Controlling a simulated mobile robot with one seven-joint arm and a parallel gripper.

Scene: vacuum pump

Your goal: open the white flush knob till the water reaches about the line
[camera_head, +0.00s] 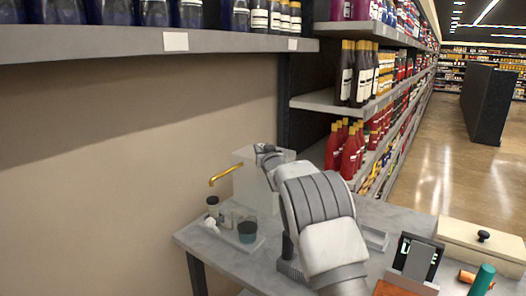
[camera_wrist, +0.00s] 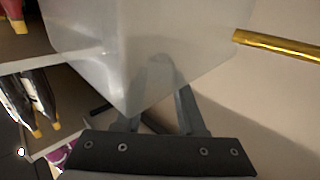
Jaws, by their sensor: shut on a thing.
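The white box-shaped pump (camera_head: 258,185) stands on the grey table, with a brass spout (camera_head: 227,175) reaching out to the left. In the wrist view the pale box (camera_wrist: 120,45) fills the upper middle, and the spout (camera_wrist: 285,46) is at the right. My gripper (camera_head: 268,155) is at the top of the box. In the wrist view my gripper (camera_wrist: 158,105) has its fingers close in against the box, shut around a pale rounded shape, the white flush knob (camera_wrist: 160,68). The knob is mostly hidden and blends with the box. I cannot make out water or a line.
A pale tray (camera_head: 222,244) below the spout holds a dark cup (camera_head: 247,232) and small jars (camera_head: 213,206). A tablet stand (camera_head: 415,260), a teal cylinder (camera_head: 482,281) and a lidded box (camera_head: 482,245) are at the table's right. Bottle shelves (camera_head: 325,100) stand behind.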

